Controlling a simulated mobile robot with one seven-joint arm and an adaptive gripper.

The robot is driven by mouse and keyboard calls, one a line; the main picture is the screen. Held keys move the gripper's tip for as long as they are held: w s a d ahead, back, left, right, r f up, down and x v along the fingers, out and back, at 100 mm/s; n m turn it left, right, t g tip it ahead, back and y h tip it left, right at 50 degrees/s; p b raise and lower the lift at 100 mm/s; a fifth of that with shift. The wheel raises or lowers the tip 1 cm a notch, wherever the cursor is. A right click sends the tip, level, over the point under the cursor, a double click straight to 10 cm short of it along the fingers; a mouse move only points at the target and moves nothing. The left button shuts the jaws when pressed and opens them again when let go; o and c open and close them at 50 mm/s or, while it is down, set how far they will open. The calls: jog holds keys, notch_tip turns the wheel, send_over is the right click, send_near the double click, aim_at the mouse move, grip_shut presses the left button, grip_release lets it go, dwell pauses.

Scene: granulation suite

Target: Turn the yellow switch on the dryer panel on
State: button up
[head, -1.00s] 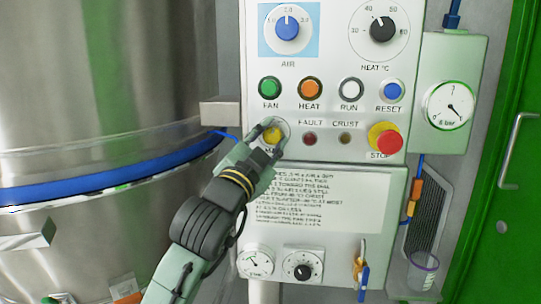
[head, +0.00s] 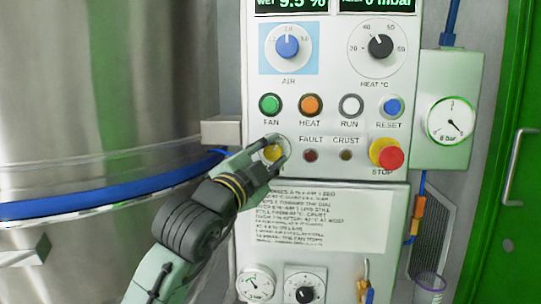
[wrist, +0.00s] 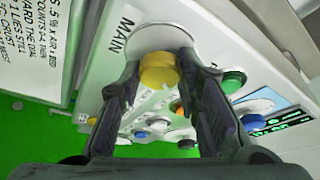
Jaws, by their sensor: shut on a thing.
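The yellow switch (head: 272,152) sits at the lower left of the dryer panel (head: 330,175), below the green FAN button. In the wrist view the yellow switch (wrist: 159,71) stands between my fingertips, beside the word MAIN. My gripper (head: 270,150) reaches it from the lower left and is shut on the switch, a finger on either side. My gripper (wrist: 160,75) also shows in the wrist view. The switch's label is mostly hidden by my gripper in the head view.
The red STOP button (head: 389,155) with a yellow collar sticks out at the panel's right. Above are the HEAT button (head: 311,105), RUN button (head: 351,105) and RESET button (head: 392,107). A large steel vessel (head: 95,90) stands close on the left. A gauge box (head: 452,110) is at right.

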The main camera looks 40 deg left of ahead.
jog(key=o, duration=1.1)
jog(key=shift+o, duration=0.2)
jog(key=r+v, duration=0.3)
jog(key=v, duration=1.1)
jog(key=shift+s+f, duration=0.3)
jog(key=shift+s, duration=0.3)
jog(key=shift+d, duration=0.15)
